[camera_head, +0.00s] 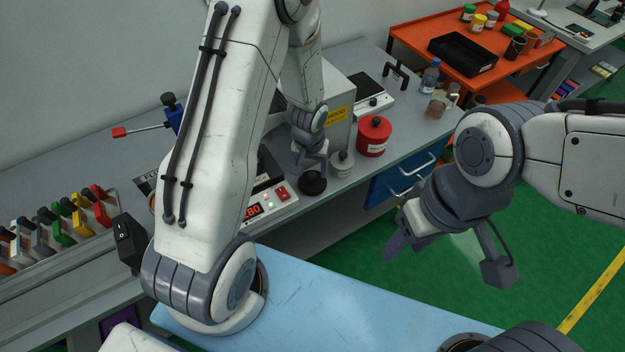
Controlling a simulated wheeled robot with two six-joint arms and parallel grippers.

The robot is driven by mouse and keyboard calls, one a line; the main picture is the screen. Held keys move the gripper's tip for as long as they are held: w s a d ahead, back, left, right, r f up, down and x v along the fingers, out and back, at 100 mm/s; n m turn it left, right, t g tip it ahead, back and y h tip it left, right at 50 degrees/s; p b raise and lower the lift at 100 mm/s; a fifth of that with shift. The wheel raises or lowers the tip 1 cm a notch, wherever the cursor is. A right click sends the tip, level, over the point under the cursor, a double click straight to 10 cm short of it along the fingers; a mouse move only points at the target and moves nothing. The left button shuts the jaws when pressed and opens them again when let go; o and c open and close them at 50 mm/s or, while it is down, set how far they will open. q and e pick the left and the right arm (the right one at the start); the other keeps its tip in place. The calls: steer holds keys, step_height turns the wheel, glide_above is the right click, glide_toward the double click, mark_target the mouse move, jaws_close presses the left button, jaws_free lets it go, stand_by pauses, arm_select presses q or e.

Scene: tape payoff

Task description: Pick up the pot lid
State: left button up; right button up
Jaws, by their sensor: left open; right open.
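A red pot (372,140) with a flat red lid (375,122) and black knob stands upright on the grey bench. A small grey pot (341,165) with a dark knob stands in front of it. A dark round piece (312,184) lies below my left gripper (310,160); I cannot tell whether it is a pot lid. My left gripper is open, pointing down just above the dark piece, left of both pots; contact is unclear. My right gripper (408,236) is open and empty over the green floor, right of the bench.
A heater with a red display (253,210) is partly hidden by my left arm. A grey box (338,112) with a yellow label stands behind the gripper. A bottle (429,77) and jars are at the bench's far end. Coloured clamps (62,218) line the left. An orange cart (412,37) stands beyond.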

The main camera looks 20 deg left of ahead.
arm_select(q)
steer(key=shift+w+f+b, duration=0.2)
steer(key=shift+f+b, duration=0.1)
steer(key=shift+f, duration=0.8)
jaws_close()
steer(key=shift+r, duration=0.15)
